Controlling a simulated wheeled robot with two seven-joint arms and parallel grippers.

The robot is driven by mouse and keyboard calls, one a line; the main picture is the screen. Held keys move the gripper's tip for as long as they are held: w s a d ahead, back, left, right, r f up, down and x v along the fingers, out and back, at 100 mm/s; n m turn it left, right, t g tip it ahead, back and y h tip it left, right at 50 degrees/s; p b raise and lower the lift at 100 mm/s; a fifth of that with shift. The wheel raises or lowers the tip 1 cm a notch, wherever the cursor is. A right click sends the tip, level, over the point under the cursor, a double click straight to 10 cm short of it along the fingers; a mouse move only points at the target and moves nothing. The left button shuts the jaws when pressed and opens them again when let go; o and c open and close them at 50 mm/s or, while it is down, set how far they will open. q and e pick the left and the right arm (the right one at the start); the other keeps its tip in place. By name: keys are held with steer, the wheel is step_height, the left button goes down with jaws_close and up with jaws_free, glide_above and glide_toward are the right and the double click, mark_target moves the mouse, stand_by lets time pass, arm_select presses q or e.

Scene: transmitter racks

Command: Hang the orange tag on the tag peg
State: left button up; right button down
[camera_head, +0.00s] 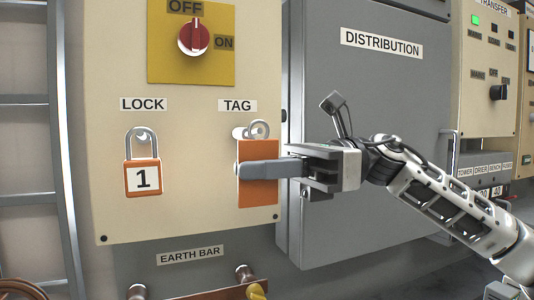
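The orange tag (258,194) hangs upright in front of the cream panel, under the TAG label (238,106). A metal ring (259,129) shows at its top. The tag peg (239,132) shows just left of the ring; I cannot tell whether the ring is around the peg or only in front of it. My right gripper (256,169) comes in from the right, with one grey finger lying across the tag's front. It appears shut on the tag; the other finger is hidden behind it. My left gripper is not in view.
An orange padlock (142,178) marked 1 hangs under the LOCK label. A red switch (194,36) on a yellow plate is above. The grey DISTRIBUTION cabinet (375,90) stands behind my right arm. An earth bar (215,291) is below, a ladder (63,130) at left.

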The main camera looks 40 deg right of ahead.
arm_select(q)
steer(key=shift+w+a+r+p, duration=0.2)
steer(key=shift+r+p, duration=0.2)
steer(key=shift+p, duration=0.5)
arm_select(e)
steer(key=w, duration=0.3)
steer(key=shift+d+f, duration=0.25)
steer(key=shift+d, duration=0.1)
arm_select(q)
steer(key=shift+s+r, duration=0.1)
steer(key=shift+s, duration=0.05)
arm_select(e)
steer(key=c, duration=1.5)
jaws_free()
steer(key=shift+c, duration=0.2)
